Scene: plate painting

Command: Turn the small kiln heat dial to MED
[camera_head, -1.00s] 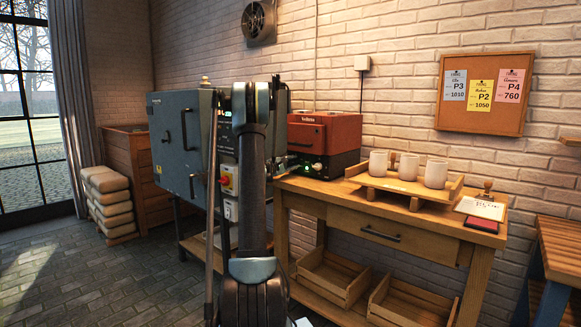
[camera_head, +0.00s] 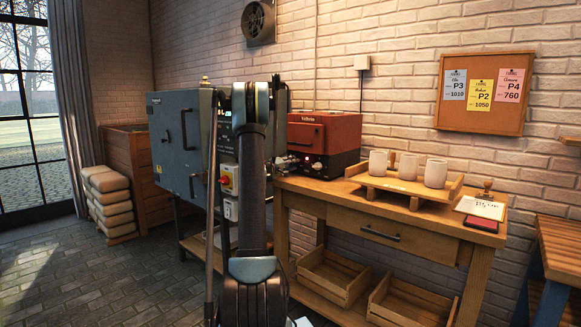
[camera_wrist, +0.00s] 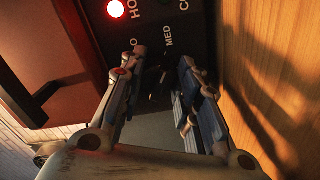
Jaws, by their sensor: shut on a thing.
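The small kiln (camera_head: 325,134) is a red box with a black lower front, on the wooden bench. In the wrist view, the black panel carries a MED label (camera_wrist: 168,36) and other labels that are partly cut off or covered. My gripper (camera_wrist: 162,62) is at the panel, its fingers on both sides of the dark heat dial (camera_wrist: 157,84) and shut on it. The dial's pointer is too dark to read.
The large grey kiln (camera_head: 180,140) stands to the left, behind my arm. To the right on the bench (camera_head: 330,196) are a wooden rack (camera_head: 408,187) with white cups (camera_head: 436,173) and a stamp (camera_head: 487,187). A wooden surface (camera_wrist: 265,80) lies close to the gripper's right side.

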